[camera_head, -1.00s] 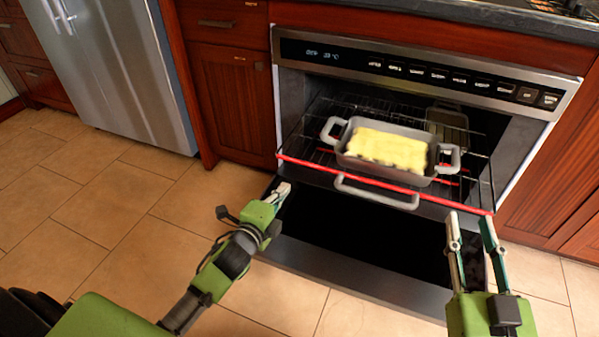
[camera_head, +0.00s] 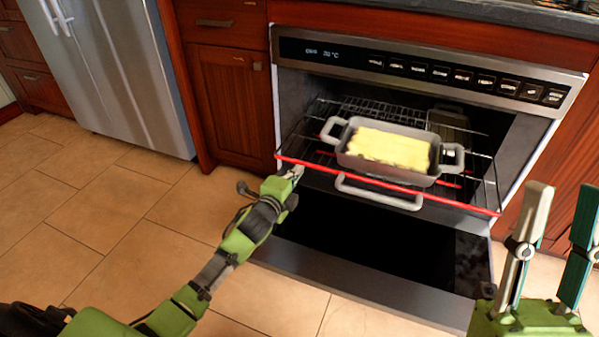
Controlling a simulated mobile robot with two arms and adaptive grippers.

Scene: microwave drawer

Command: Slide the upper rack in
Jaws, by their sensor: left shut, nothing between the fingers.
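The upper rack (camera_head: 308,128) is a wire rack with a red front bar (camera_head: 388,184), and it sticks out of the oven (camera_head: 420,72). A grey two-handled dish (camera_head: 388,173) with a yellow filling (camera_head: 391,149) sits on it. My left gripper (camera_head: 297,171) is shut and empty, its tips just below the left end of the red bar. I cannot tell if they touch it.
The oven door (camera_head: 350,285) hangs open below the rack, with a grey handle-like bar (camera_head: 377,192) under the red bar. Another dark dish (camera_head: 447,122) stands deeper inside. A fridge (camera_head: 115,75) and wooden cabinets (camera_head: 232,110) stand to the left. The tiled floor (camera_head: 110,235) is clear.

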